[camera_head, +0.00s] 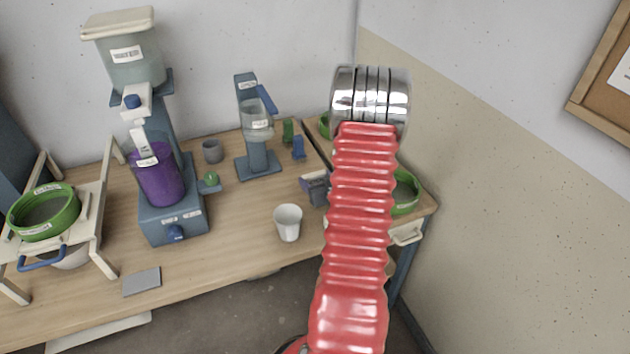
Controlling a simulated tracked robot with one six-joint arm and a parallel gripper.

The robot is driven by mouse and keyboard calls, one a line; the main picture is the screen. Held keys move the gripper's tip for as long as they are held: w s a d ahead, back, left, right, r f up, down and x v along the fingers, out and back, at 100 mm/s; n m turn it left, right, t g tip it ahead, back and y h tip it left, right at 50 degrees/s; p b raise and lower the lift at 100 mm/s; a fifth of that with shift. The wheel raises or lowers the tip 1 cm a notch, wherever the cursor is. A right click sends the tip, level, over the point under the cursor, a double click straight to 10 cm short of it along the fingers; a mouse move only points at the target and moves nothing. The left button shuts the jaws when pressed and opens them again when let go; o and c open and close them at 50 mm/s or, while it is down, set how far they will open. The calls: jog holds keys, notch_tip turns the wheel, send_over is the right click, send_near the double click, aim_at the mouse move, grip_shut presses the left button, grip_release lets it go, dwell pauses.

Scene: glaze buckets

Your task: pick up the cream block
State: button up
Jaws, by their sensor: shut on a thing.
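I do not see a cream block in the head view. My red ribbed arm with its shiny metal joint rises across the right half and hides part of the bench. My gripper cannot be made out; the arm may hide it. A small green block (288,132) and a small blue block (298,148) stand at the back of the bench, right of the blue stand (259,130). A grey-blue item (318,190) shows just left of my arm, partly covered by it; I cannot tell what it is.
On the wooden bench (245,220) are a white cup (288,223), a grey cup (212,151) and a flat grey plate (142,281). A tall blue machine (172,218) holds a purple container (158,178). A green ring (43,212) sits on a cream frame (103,215). Walls close the back and right.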

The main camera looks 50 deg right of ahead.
notch_tip(320, 180, up, 10)
dwell(0.6)
dwell(0.5)
